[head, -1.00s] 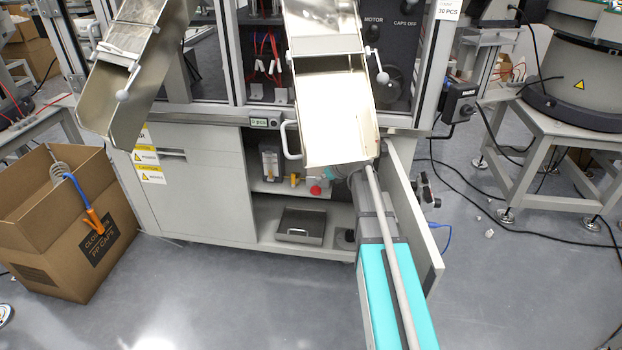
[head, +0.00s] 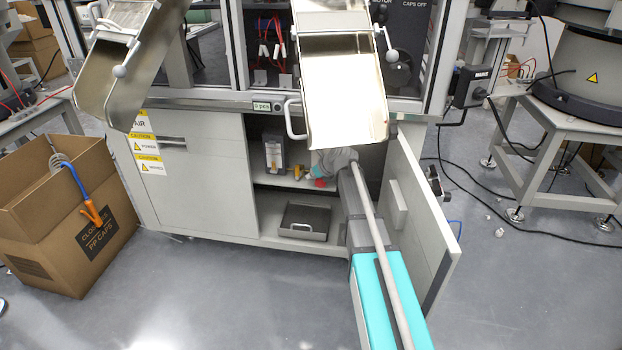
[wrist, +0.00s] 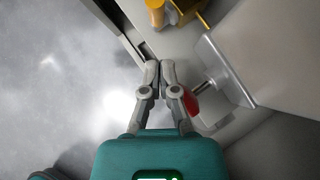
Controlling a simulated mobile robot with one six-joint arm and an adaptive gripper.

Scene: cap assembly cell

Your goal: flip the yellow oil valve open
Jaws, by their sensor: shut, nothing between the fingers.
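The yellow oil valve (head: 297,171) is small on the cabinet's inner shelf in the head view. In the wrist view its yellow parts (wrist: 156,5) show at the top edge, partly cut off. My gripper (wrist: 161,66) is shut and empty, with its fingertips together just below the yellow parts in the picture and apart from them. In the head view my arm reaches into the open cabinet, with the gripper close to the right of the valve. Whether the valve is open or closed is too small to tell.
A red part (head: 320,183) sits beside my gripper, and a grey metal box (wrist: 270,50) is close on its right in the wrist view. A metal chute (head: 345,90) overhangs the opening. The open door (head: 422,215) stands right of my arm. A tray (head: 303,220) lies below.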

